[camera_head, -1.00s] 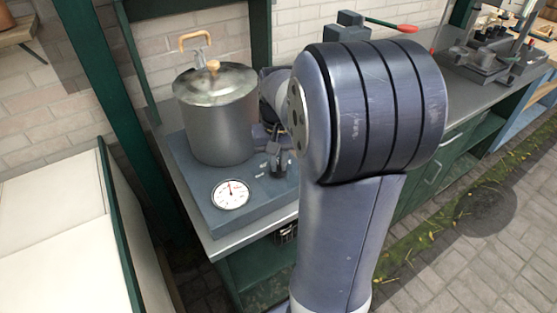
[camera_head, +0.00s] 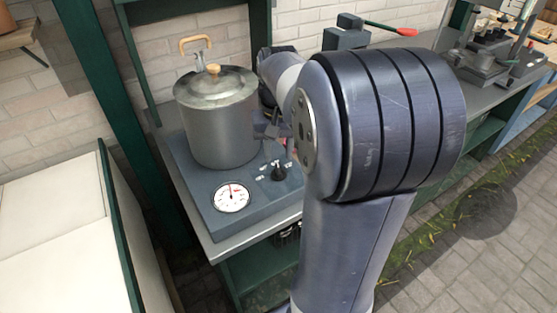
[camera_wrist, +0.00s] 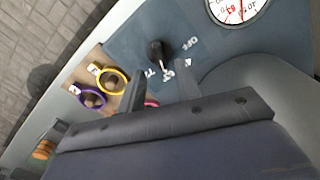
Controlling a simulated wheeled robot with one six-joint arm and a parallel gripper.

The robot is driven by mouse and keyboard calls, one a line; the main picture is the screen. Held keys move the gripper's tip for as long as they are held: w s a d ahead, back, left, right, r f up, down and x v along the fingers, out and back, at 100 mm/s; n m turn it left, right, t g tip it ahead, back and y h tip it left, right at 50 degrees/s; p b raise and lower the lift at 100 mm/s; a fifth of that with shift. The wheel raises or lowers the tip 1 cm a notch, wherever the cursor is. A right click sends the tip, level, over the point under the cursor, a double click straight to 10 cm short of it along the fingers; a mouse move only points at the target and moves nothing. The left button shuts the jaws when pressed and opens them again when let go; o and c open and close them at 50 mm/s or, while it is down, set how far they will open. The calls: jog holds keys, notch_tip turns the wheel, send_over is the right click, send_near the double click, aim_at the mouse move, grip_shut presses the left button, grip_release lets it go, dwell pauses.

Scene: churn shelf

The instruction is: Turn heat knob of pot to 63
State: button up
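The metal pot (camera_head: 219,122) with a wooden lid knob stands on a blue-grey base plate. The black heat knob (camera_head: 279,171) is on that plate, right of the pot, with small white labels around it. It also shows in the wrist view (camera_wrist: 158,50). A round white gauge with a red needle (camera_head: 232,197) is on the plate's front; its reading is too small to tell. My gripper (camera_wrist: 160,72) is open, its two fingers apart and empty, with the heat knob beyond the gap. In the head view my gripper is partly hidden behind my arm.
A yellow ring (camera_wrist: 126,84) and a purple ring (camera_wrist: 75,90) lie on a wooden piece beside the plate. A device with a red-ended lever (camera_head: 347,37) stands on the bench behind my arm. A pale-topped unit (camera_head: 55,220) is at the left.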

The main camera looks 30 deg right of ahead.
aim_at(279, 168)
notch_tip(279, 168, up, 6)
jog(key=shift+r, duration=0.15)
dwell(0.3)
notch_tip(279, 168, down, 11)
jog(key=shift+r+b, duration=0.1)
jog(key=shift+b, duration=0.2)
dwell(0.5)
